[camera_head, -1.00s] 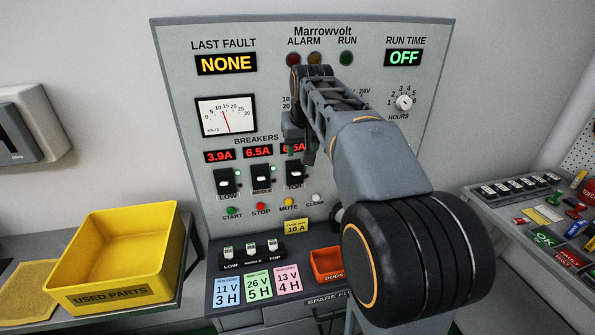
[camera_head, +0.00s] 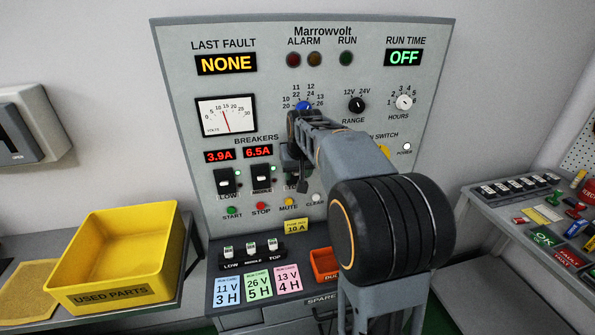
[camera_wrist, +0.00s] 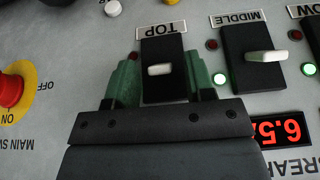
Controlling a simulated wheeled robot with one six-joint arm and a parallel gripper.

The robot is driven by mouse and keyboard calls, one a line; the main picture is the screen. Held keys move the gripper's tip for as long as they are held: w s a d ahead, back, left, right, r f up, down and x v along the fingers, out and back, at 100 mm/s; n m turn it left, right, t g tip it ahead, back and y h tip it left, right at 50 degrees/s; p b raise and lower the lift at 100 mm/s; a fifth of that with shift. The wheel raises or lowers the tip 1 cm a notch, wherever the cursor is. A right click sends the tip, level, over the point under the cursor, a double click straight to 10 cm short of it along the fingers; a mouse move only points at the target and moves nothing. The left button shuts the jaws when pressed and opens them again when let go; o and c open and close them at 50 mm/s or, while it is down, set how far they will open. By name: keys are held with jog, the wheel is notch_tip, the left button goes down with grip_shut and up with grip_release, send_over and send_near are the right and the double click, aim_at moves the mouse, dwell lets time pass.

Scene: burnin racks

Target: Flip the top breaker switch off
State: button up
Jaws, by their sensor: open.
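The top breaker switch, a black block with a white lever (camera_wrist: 159,70), sits under an upside-down "TOP" label in the wrist view. My gripper (camera_wrist: 162,78) is open, with one green finger on each side of this block. I cannot tell whether the fingers touch it. In the head view my gripper (camera_head: 296,165) is in front of the top breaker and hides most of it. The middle breaker (camera_head: 261,177) and low breaker (camera_head: 225,182) stand to its left. Green lamps beside those two are lit. The top breaker's green lamp is hidden.
In the wrist view the middle breaker's lever (camera_wrist: 266,57) juts out close to one finger. A red main-switch button (camera_wrist: 12,90) is on the other side. Small push buttons, including a yellow one (camera_head: 289,202), lie below the breakers.

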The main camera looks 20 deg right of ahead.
aim_at(295, 178)
grip_shut()
jog(key=f+t+b, duration=0.1)
jog(key=b, duration=0.5)
jog(key=shift+s+f+t+b, duration=0.2)
jog(key=shift+f+t+b, duration=0.15)
jog(key=shift+f+t, duration=0.05)
jog(key=t+b, duration=0.1)
jog(key=b, duration=0.2)
jog(key=f+t+b, duration=0.1)
jog(key=b, duration=0.2)
jog(key=t+h+b, duration=0.1)
jog(key=b, duration=0.2)
jog(key=shift+s+a+f+t+b, duration=0.1)
jog(key=shift+s+f+t+b, duration=0.2)
jog(key=shift+b, duration=0.1)
jog(key=t+b, duration=0.1)
jog(key=b, duration=0.4)
jog(key=f+t+b, duration=0.1)
jog(key=t+b, duration=0.1)
jog(key=b, duration=0.3)
jog(key=shift+t+h, duration=0.3)
jog(key=shift+h, duration=0.1)
jog(key=t+b, duration=0.1)
jog(key=b, duration=0.2)
jog(key=shift+r+t+b, duration=0.1)
jog(key=shift+t+b, duration=0.2)
jog(key=shift+b, duration=0.05)
jog(key=shift+r+t+h+b, duration=0.1)
jog(key=shift+t+h+b, duration=0.2)
jog(key=shift+b, duration=0.05)
